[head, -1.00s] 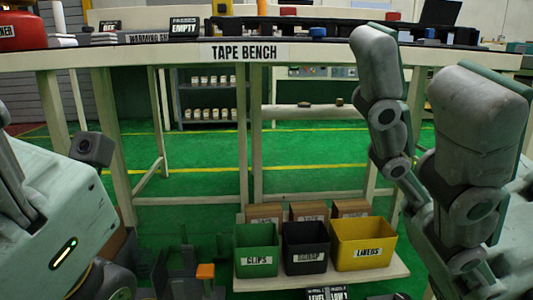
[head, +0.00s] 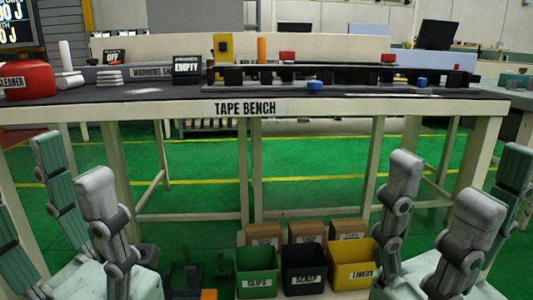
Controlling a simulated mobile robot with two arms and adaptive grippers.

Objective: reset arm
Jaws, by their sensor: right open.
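My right gripper (head: 452,188) is at the lower right in the head view, in front of the bench's right end. Its grey fingers point up and stand apart, with nothing between them. My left gripper (head: 70,168) is at the lower left, partly cut off by the picture's edge. Its fingers also point up, spread and empty. Both grippers are apart from the tape bench (head: 350,106).
On the bench are a red cleaner container (head: 27,80), a black rail fixture (head: 340,78) and a blue piece (head: 315,86). Open green floor (head: 310,180) lies behind.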

